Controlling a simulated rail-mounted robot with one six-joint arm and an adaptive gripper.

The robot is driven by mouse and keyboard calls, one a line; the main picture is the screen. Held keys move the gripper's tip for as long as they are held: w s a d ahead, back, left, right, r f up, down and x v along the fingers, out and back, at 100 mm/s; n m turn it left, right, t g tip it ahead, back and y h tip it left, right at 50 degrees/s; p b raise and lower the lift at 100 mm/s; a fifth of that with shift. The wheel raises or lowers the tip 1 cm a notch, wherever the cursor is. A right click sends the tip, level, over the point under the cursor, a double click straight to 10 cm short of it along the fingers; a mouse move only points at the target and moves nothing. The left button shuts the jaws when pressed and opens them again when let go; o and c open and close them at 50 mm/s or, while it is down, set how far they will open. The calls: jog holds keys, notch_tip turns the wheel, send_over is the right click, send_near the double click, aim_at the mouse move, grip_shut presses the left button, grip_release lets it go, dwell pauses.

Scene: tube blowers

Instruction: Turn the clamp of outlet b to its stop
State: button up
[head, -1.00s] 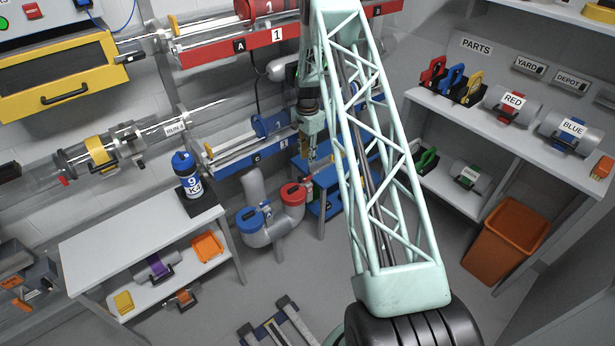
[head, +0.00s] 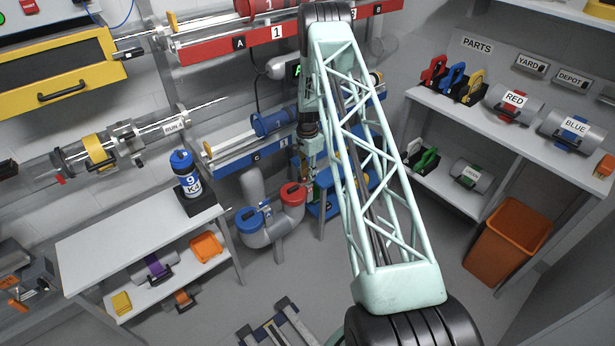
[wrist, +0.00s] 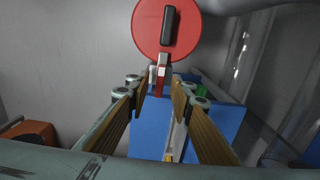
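A bent grey pipe (head: 262,238) ends in a blue cap (head: 252,217) and a red cap (head: 292,193). I cannot read a letter on either cap, so I cannot confirm which is outlet b. The wrist view shows a red round cap (wrist: 150,38) with a black handle (wrist: 168,26). A small red and silver clamp piece (wrist: 161,72) projects from its lower edge. My gripper (wrist: 157,88) is open, its fingertips on either side of the line to this piece; contact cannot be told. In the head view my gripper (head: 312,178) hangs just right of the red cap.
A blue bench (head: 325,208) stands just right of the pipe and lies under my fingers in the wrist view. The blue rail (head: 235,160) runs above the pipe. A white table (head: 130,232) with a blue-capped bottle (head: 187,175) stands left. An orange bin (head: 505,240) is at right.

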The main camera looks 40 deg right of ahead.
jog(key=shift+f, duration=0.25)
grip_shut()
